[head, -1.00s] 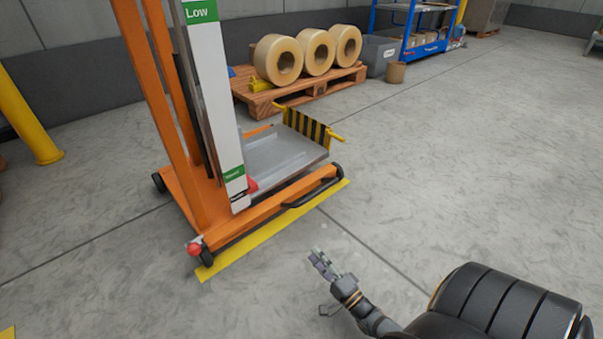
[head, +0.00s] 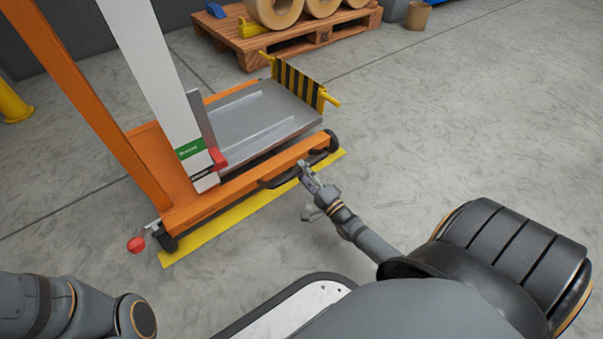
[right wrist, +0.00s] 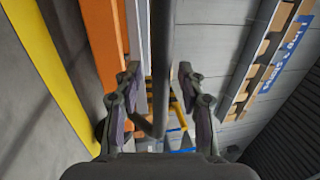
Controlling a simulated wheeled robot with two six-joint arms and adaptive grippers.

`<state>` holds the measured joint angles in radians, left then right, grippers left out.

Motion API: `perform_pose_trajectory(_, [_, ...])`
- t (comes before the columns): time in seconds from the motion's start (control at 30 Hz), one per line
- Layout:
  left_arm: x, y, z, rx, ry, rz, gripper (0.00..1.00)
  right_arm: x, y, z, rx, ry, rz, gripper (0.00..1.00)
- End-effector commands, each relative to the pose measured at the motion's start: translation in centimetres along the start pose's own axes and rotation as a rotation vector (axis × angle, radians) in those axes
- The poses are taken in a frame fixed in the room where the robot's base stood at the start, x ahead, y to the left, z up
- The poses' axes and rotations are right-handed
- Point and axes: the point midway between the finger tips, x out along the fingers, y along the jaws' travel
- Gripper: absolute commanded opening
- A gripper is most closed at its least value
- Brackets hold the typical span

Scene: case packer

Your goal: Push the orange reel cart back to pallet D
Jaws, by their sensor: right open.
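The orange reel cart (head: 240,185) stands on the floor, with an orange mast, a white panel and a grey platform (head: 262,112). A black handle (head: 280,181) runs along its near side. My right gripper (head: 307,178) is open at the right part of this handle. In the right wrist view a dark bar (right wrist: 161,50), the handle, runs between the open fingers of the right gripper (right wrist: 160,92). I cannot tell whether they touch it. My left arm shows at the lower left, but its gripper is out of view. A wooden pallet (head: 290,42) with several pale reels stands behind the cart; I see no letter on it.
A yellow floor strip (head: 235,222) lies along the cart's near side. A yellow-and-black striped plate (head: 297,84) stands at the platform's far right end. A red knob (head: 136,244) sticks out at the cart's near left corner. Floor to the right is clear.

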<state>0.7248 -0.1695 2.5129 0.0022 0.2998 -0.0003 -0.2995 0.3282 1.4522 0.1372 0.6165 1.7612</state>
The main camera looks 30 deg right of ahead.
Motion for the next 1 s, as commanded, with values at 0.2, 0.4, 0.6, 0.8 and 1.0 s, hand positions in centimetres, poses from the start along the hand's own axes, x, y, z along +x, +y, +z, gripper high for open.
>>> perform_pose_trajectory(0.2, [-0.6, -0.08, -0.12, 0.001, -0.003, 0.0, 0.59, 1.14, -0.07, 0.0, -0.001, 0.0, -0.001, 0.4])
perform_pose_trajectory(0.4, [-0.55, -0.07, -0.06, 0.001, -0.004, 0.0, 0.59, 1.12, -0.11, -0.01, -0.001, 0.0, 0.0, 0.38])
perform_pose_trajectory(0.6, [-0.55, -0.07, -0.04, 0.001, -0.004, 0.0, 0.59, 1.09, -0.09, -0.01, -0.001, 0.0, 0.0, 0.1])
perform_pose_trajectory(0.8, [-0.55, -0.07, -0.03, 0.001, -0.004, 0.0, 0.59, 1.08, -0.07, -0.01, -0.001, 0.0, 0.0, 0.0])
perform_pose_trajectory(1.0, [-0.53, -0.08, -0.05, 0.0, -0.003, -0.001, 0.59, 1.06, -0.06, -0.01, -0.001, 0.0, 0.0, 0.0])
